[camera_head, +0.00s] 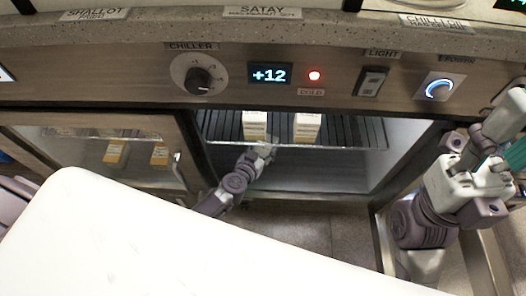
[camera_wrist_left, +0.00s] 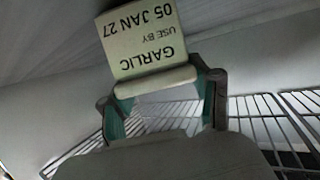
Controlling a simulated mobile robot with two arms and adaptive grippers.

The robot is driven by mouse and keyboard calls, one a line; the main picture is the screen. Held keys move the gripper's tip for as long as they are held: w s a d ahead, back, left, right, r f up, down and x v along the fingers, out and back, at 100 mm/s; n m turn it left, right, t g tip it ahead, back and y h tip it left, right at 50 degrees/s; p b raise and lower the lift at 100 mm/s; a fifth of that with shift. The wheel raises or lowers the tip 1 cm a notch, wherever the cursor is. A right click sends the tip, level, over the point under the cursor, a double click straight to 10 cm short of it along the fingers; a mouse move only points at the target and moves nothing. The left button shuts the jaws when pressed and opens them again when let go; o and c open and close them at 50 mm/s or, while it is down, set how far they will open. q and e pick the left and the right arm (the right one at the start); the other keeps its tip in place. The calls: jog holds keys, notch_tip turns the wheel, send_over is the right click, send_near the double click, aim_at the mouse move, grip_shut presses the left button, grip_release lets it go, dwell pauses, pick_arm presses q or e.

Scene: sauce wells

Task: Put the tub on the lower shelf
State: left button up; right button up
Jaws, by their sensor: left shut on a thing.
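The tub (camera_wrist_left: 155,82) shows in the left wrist view as a pale edge with a label reading GARLIC, USE BY 05 JAN 27. My left gripper (camera_wrist_left: 163,108) has its teal-padded fingers shut on either side of it. In the head view my left gripper (camera_head: 264,150) reaches into the open chiller, near the front edge of the wire shelf (camera_head: 350,133). The tub is small and hard to make out there. The space under the wire shelf shows a bare grey floor (camera_head: 320,176). My right gripper (camera_head: 490,165) is outside at the right, its opening unclear.
Two labelled cartons (camera_head: 255,124) (camera_head: 307,126) stand on the wire shelf. A glass-fronted door (camera_head: 85,145) is at the left, with carton shapes showing in its pane. The control panel with a dial (camera_head: 199,80) and a +12 display (camera_head: 269,73) runs above the opening.

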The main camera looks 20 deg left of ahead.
dwell(0.3)
pick_arm(q)
jog(key=shift+f, duration=0.2)
jog(key=o, duration=1.4)
jog(key=shift+o, duration=0.2)
